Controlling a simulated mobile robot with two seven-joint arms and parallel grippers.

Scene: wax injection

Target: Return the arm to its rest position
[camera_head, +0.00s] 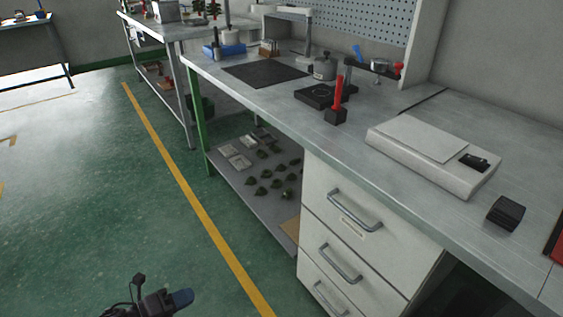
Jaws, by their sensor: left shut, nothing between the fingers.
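My left gripper (181,298) shows at the bottom of the head view, left of centre. Most of my left arm is cut off by the lower edge of the picture. My right gripper is not in view.
A long grey workbench (245,99) with white drawers (347,221) runs along the right. On it are a white scale (425,150), a red-handled tool (338,97) and a black mat (264,75). A lower shelf (232,176) holds small dark parts. The green floor at left is clear.

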